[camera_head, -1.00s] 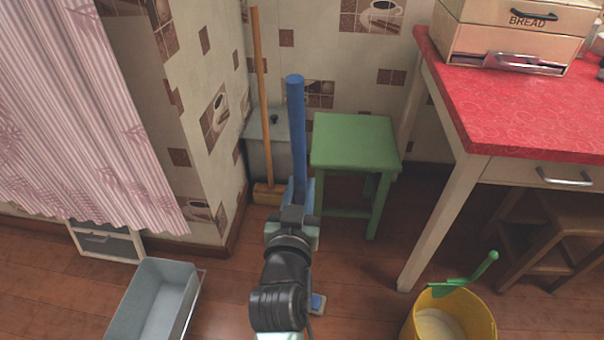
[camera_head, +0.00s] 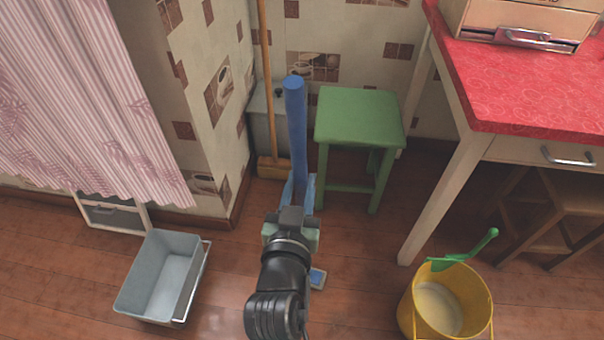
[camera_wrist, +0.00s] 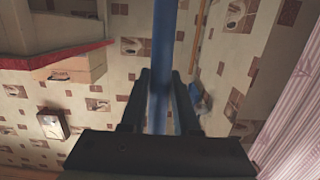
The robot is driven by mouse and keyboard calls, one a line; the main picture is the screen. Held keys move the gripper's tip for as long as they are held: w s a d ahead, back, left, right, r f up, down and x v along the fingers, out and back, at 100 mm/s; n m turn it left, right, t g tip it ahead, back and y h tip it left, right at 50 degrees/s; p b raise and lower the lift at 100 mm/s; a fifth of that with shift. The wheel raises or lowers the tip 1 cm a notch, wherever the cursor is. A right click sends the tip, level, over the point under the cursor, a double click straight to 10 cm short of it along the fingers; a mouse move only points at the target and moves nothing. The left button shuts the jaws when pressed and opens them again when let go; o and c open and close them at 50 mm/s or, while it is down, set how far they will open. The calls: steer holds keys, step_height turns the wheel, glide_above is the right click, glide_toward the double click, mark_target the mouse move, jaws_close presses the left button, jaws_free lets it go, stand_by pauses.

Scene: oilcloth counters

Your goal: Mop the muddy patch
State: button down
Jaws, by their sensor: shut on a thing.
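My gripper (camera_head: 293,212) is shut on the blue pole (camera_head: 295,130) of what looks like the mop, which stands about upright in front of me. In the wrist view, the black fingers (camera_wrist: 162,85) close around the blue pole (camera_wrist: 164,35). A small blue and pale flat piece (camera_head: 318,278) shows at floor level beside my arm, perhaps part of the mop's head; my arm hides the rest. I cannot make out a clear muddy patch on the wooden floor (camera_head: 235,275).
A grey tub (camera_head: 135,283) and a yellow bucket (camera_head: 412,308) with a green-handled tool (camera_head: 470,250) stand on the floor. A green stool (camera_head: 360,118), a broom (camera_head: 267,100) and a grey bin (camera_head: 262,125) are behind. A red-topped table (camera_head: 520,90) is at right.

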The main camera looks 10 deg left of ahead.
steer(key=shift+r, duration=0.2)
steer(key=shift+s, duration=2.2)
steer(key=shift+s+f, duration=0.2)
steer(key=shift+s, duration=2.1)
